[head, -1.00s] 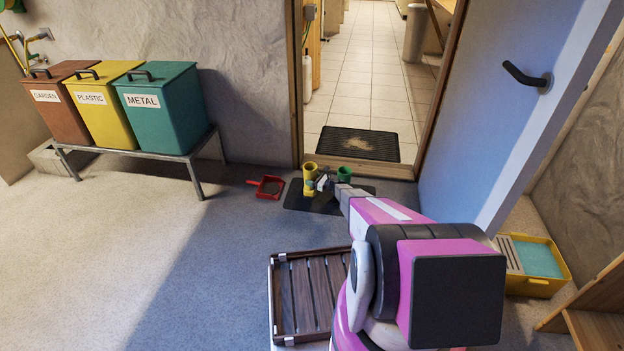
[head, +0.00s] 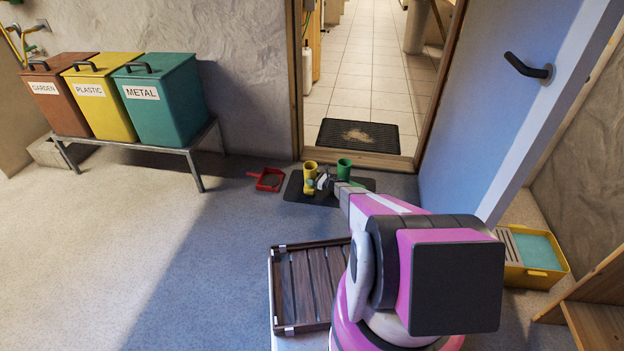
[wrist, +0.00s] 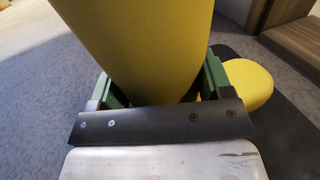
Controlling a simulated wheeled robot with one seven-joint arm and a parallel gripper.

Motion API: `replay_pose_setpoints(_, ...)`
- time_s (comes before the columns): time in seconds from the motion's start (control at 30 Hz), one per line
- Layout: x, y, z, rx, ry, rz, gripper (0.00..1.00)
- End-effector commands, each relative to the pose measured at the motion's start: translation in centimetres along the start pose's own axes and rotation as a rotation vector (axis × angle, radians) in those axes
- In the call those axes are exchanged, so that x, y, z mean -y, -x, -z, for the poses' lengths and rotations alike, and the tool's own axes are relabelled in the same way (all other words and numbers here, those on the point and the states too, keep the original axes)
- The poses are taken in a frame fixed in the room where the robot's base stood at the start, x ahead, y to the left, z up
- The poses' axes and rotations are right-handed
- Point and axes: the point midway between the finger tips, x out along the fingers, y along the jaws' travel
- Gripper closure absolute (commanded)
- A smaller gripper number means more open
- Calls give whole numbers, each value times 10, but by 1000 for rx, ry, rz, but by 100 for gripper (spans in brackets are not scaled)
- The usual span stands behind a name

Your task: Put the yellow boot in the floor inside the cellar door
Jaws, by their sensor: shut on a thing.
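The yellow boot (head: 309,172) is upright at the dark mat (head: 293,193) outside the doorway. It fills the middle of the wrist view (wrist: 150,40), its toe (wrist: 248,85) showing to the right. My gripper (head: 318,184) is shut on the boot, with green fingers on either side of its shaft in the wrist view (wrist: 158,85). I cannot tell whether the sole touches the mat. The cellar door (head: 490,100) stands open on the right. Inside the doorway is a tiled floor (head: 345,82).
A green boot (head: 344,168) stands just right of the yellow one. A red dustpan (head: 269,180) lies to the left. A dark doormat (head: 358,136) lies inside, past a wooden sill (head: 375,161). Bins (head: 160,105) stand on a bench at left. A yellow tub (head: 540,280) is at right.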

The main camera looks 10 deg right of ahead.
Motion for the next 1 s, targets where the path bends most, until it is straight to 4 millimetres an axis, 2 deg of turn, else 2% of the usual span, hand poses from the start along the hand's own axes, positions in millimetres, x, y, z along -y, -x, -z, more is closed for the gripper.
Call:
replay_pose_setpoints(0.77, 0, 0, 9, 3, 1, 0, 100)
replay_pose_setpoints(0.8, 0, 0, 8, 3, 1, 0, 18)
replay_pose_setpoints(0.87, 0, 0, 8, 2, 1, 0, 0)
replay_pose_setpoints(1.0, 0, 0, 9, 1, 1, 0, 0)
